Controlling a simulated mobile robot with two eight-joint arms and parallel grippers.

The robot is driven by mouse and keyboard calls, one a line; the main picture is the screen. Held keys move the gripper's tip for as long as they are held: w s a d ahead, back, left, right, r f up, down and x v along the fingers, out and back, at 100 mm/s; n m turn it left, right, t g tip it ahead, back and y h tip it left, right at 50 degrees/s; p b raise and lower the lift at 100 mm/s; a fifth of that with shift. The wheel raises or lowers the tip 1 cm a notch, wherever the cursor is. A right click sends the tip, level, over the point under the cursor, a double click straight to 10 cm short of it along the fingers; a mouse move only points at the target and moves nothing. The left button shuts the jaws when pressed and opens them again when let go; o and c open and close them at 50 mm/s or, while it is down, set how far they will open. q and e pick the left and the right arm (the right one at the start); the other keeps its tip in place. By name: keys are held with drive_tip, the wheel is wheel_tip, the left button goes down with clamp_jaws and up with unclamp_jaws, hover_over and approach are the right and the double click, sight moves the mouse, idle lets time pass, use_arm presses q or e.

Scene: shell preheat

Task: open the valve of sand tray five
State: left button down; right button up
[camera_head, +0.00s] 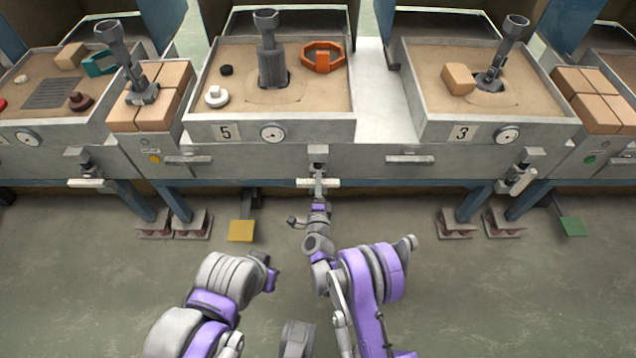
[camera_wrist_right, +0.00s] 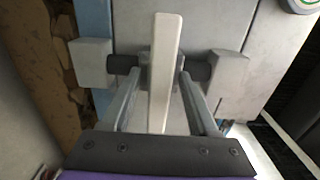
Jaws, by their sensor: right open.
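Sand tray five (camera_head: 300,131) stands at centre, marked with a "5" plate. Its valve (camera_head: 318,155) hangs at the front edge below the tray, with a pale bar handle (camera_head: 332,183) lying crosswise. My right gripper (camera_head: 318,190) is right at this handle. In the right wrist view the pale handle (camera_wrist_right: 165,60) runs between the two open fingers (camera_wrist_right: 160,82), with dark shaft pieces and grey blocks on both sides. I cannot tell whether a finger touches it. My left arm shows at lower left, but its gripper is not in view.
Tray five holds a grey funnel-topped post (camera_head: 271,62), an orange ring-shaped piece (camera_head: 322,57) and a white knob-like piece (camera_head: 216,96). Tray three (camera_head: 440,128) stands to the right, with its own valve handle (camera_head: 521,180). A yellow pedal (camera_head: 241,230) lies below; the floor in front is clear.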

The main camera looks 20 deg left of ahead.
clamp_jaws()
idle(1.3)
